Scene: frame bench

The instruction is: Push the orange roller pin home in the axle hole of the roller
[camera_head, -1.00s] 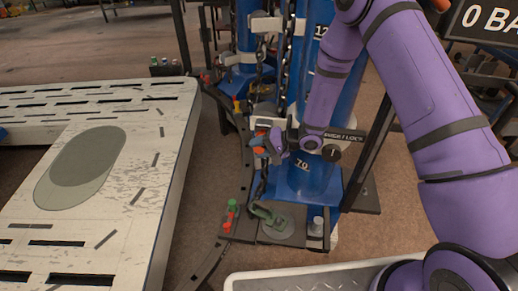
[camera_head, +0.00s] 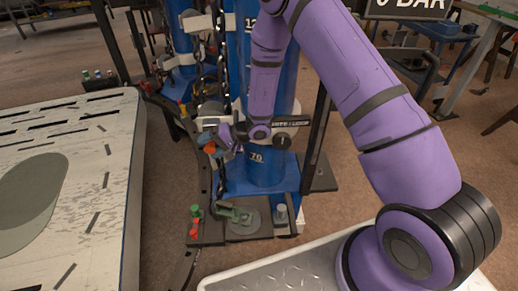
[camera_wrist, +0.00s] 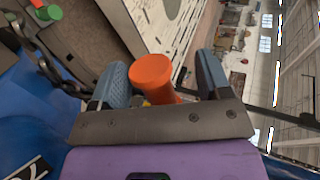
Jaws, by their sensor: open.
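The orange roller pin (camera_wrist: 152,74) shows in the wrist view as a thick cylinder with its round end towards the camera. My gripper (camera_wrist: 160,70) is open, with one blue-grey finger on each side of the pin. There is a visible gap on the right; on the left the finger looks close, and I cannot tell whether it touches. In the head view my gripper (camera_head: 209,139) is small, left of the blue cylinder, with a spot of orange beside it. The roller and its axle hole are not clearly visible, so the pin's depth cannot be told.
A blue cylinder (camera_head: 265,163) stands close by my gripper, with a dark chain (camera_wrist: 43,58) hanging beside it. A green metal piece (camera_head: 232,212) and red and green pegs are below. A pale slotted table (camera_head: 105,215) is on the left, with open floor between.

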